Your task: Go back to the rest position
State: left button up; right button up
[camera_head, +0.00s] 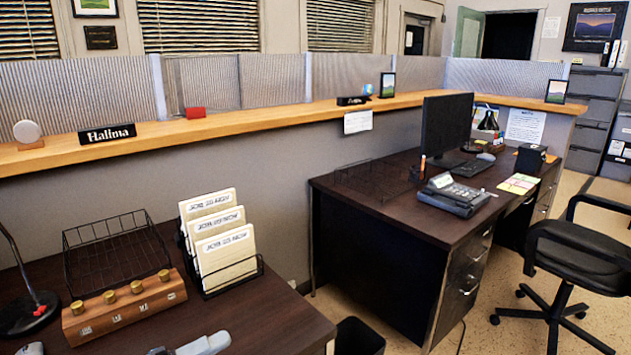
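At the bottom edge of the head view, a light grey part (203,345) with a small dark tip shows over the near desk (262,318). It looks like part of my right gripper or arm. A smaller grey piece (31,349) at the bottom left corner looks like part of my left one. Both are cut off by the picture edge, so their fingers and anything between them are hidden. On the desk in front of them stands a wooden block (92,325) with several brass knobs. Neither grey part visibly touches it.
The near desk also holds a black wire tray (112,226), a rack with white folders (225,256) and a dark lamp base (28,312). A wooden ledge (240,122) runs behind. A black bin (358,336), a second desk (385,215) and an office chair (578,250) stand right.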

pick_arm(q)
jog(key=s+a+f+n+y+p, duration=0.2)
jog(key=s+f+n+y, duration=0.5)
jog(key=n, duration=0.5)
jog(key=s+a+f+n+y+p, duration=0.2)
jog(key=s+f+n+y, duration=0.5)
jog(key=f+n, duration=0.5)
jog(key=shift+s+a+n+p, duration=0.25)
jog(key=shift+a+n+p, duration=0.15)
jog(key=shift+a, duration=0.4)
